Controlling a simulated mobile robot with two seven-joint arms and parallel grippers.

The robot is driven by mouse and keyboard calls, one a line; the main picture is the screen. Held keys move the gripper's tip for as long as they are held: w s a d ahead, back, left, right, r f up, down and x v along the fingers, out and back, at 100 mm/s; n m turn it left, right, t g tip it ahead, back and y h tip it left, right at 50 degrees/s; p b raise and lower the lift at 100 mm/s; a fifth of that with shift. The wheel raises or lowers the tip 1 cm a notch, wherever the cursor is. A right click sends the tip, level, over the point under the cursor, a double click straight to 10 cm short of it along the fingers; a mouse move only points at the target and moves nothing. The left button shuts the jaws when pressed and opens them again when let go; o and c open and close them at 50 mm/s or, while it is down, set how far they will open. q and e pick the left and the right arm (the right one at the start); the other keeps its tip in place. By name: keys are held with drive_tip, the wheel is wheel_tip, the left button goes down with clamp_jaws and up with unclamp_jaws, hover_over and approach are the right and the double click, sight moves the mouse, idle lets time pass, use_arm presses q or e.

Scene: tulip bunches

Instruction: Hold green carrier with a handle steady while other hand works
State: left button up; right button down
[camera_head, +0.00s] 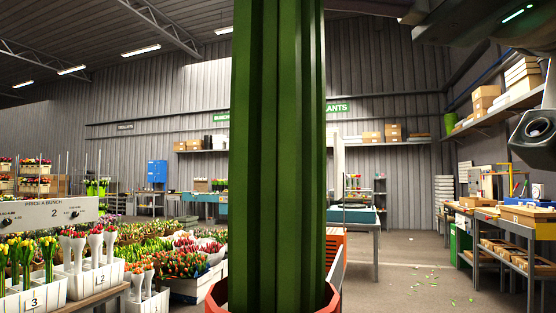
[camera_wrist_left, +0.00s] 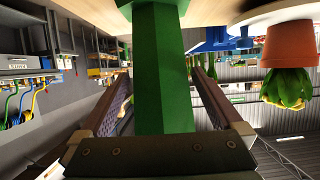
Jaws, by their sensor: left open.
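In the left wrist view, a flat green bar (camera_wrist_left: 162,70) runs between the fingers of my left gripper (camera_wrist_left: 160,78). It looks like part of the green carrier's handle, but the rest of the carrier is not clearly shown. The left gripper is open, with one finger on each side of the bar. I cannot tell whether either finger touches it. There, a tall green ribbed column (camera_head: 277,150) rises from a red-orange rim (camera_head: 216,300) very close to the camera, hiding the middle. I cannot tell whether it belongs to the carrier.
A terracotta pot with a green plant (camera_wrist_left: 290,45) appears upside down in the wrist view. White numbered tulip boxes (camera_head: 90,282) stand at the left. A workbench (camera_head: 510,225) and a shelf (camera_head: 505,102) with boxes are at the right. The floor (camera_head: 415,270) right of centre is mostly clear.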

sight(292, 178)
use_arm(q)
drive_tip(key=x, duration=0.6)
drive_tip(key=c, duration=1.1)
idle(0.5)
use_arm(e)
wheel_tip(292, 178, down, 10)
drive_tip(key=shift+d+r, duration=0.1)
drive_tip(key=shift+r, duration=0.1)
